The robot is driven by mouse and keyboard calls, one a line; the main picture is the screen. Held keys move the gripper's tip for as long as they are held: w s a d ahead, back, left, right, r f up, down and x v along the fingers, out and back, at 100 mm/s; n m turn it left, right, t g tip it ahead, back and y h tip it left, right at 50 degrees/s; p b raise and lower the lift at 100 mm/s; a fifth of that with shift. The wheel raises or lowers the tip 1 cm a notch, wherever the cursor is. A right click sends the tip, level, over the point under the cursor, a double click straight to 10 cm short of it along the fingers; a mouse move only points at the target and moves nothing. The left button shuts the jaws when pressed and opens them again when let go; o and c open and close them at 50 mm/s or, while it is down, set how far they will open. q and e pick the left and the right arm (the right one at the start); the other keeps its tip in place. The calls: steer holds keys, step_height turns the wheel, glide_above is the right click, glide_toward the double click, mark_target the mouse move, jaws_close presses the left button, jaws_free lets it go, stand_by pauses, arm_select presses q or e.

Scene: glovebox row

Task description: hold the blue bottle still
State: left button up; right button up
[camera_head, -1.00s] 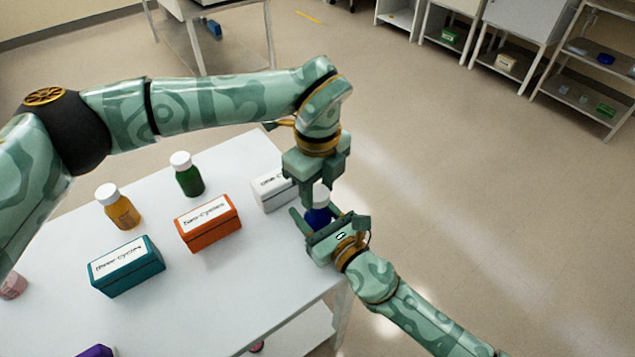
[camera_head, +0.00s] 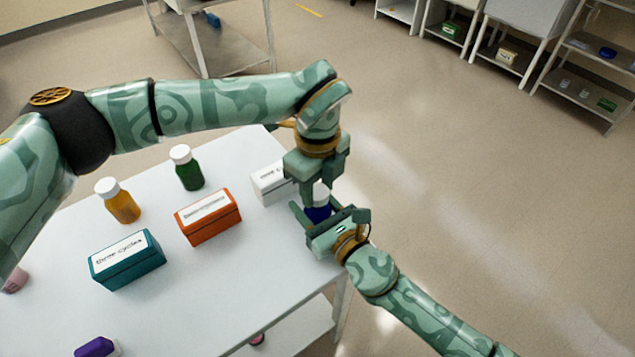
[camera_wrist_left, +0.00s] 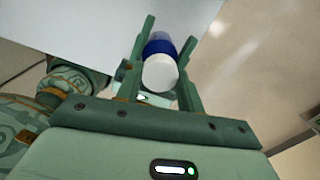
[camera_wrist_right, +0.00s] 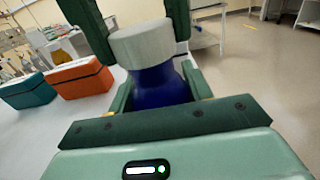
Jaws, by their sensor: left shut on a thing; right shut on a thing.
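The blue bottle (camera_head: 318,214) has a white cap (camera_head: 321,193) and stands upright by the table's right edge. My right gripper (camera_head: 318,218) is shut on its blue body, which also shows in the right wrist view (camera_wrist_right: 160,88). My left gripper (camera_head: 318,183) points down from above and is shut on the white cap. In the left wrist view the cap (camera_wrist_left: 160,73) lies between its fingers. The bottle's base is hidden, so I cannot tell whether it touches the table.
On the white table (camera_head: 200,290) are a white box (camera_head: 270,184), an orange box (camera_head: 208,218), a teal box (camera_head: 127,260), a green bottle (camera_head: 187,168) and an orange bottle (camera_head: 118,201). Open floor (camera_head: 480,230) lies to the right.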

arm_select(q)
steer(key=shift+f, duration=0.3)
